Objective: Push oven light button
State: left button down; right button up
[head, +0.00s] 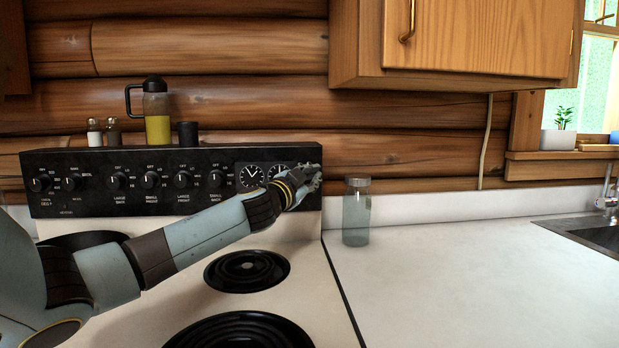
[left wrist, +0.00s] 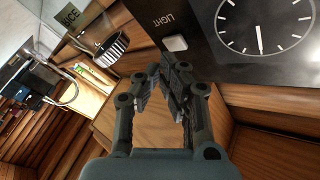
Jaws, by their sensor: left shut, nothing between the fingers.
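The oven's black control panel (head: 90,170) runs along the back of the stove, with several knobs and two round dials. In the left wrist view, the light button (left wrist: 175,43) is a small pale square on the panel (left wrist: 200,20), beside the printed word LIGHT and a clock dial (left wrist: 262,25). My left gripper (head: 311,177) is at the panel's right end and hides that part in the head view. In the wrist view its fingers (left wrist: 170,62) are shut and empty, with the tips just below the button. I cannot tell whether they touch it. My right gripper is not in view.
Black coil burners (head: 247,270) lie on the white stove top below my left arm. A clear glass jar (head: 356,212) stands on the white counter (head: 440,270) right of the panel. A yellow-filled jug (head: 157,115) and shakers stand on the panel's top.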

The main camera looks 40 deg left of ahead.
pick_arm(q)
jog(key=shift+s+d, duration=0.1)
jog(key=shift+s+d+p, duration=0.15)
jog(key=shift+s+d, duration=0.75)
jog(key=shift+d, duration=0.25)
jog(key=shift+s+d+p, duration=0.15)
jog(key=shift+s+d, duration=0.75)
jog(key=shift+d, duration=0.2)
